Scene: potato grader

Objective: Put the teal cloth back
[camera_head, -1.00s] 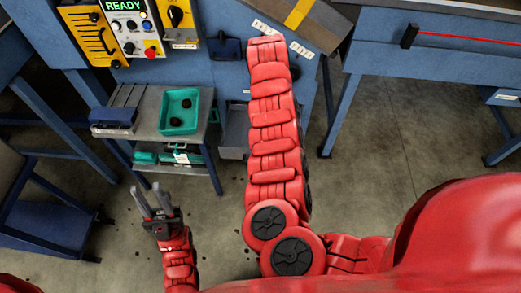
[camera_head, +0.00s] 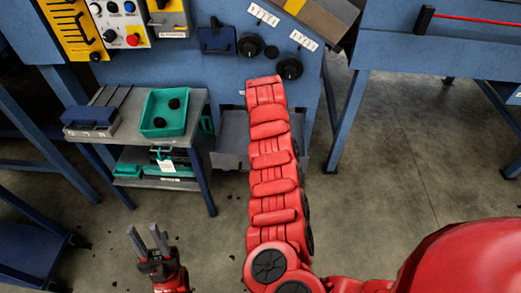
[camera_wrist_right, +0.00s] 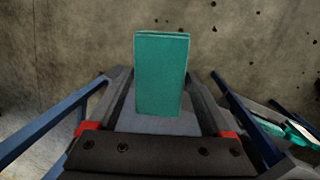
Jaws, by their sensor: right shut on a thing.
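The teal cloth (camera_wrist_right: 161,76), a folded rectangular block, sits between the fingers of my right gripper (camera_wrist_right: 160,90) in the right wrist view. The gripper is shut on it. In the head view my right arm reaches up the middle toward the blue machine, and its gripper and the cloth are hidden. My left gripper (camera_head: 153,238) is at the lower left above the floor, its two grey fingers apart and nothing between them.
A grey cart (camera_head: 193,110) holds a teal tray (camera_head: 183,126) with two dark lumps. The blue machine (camera_head: 221,75) with dials stands behind. A blue bench (camera_head: 447,54) is at right.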

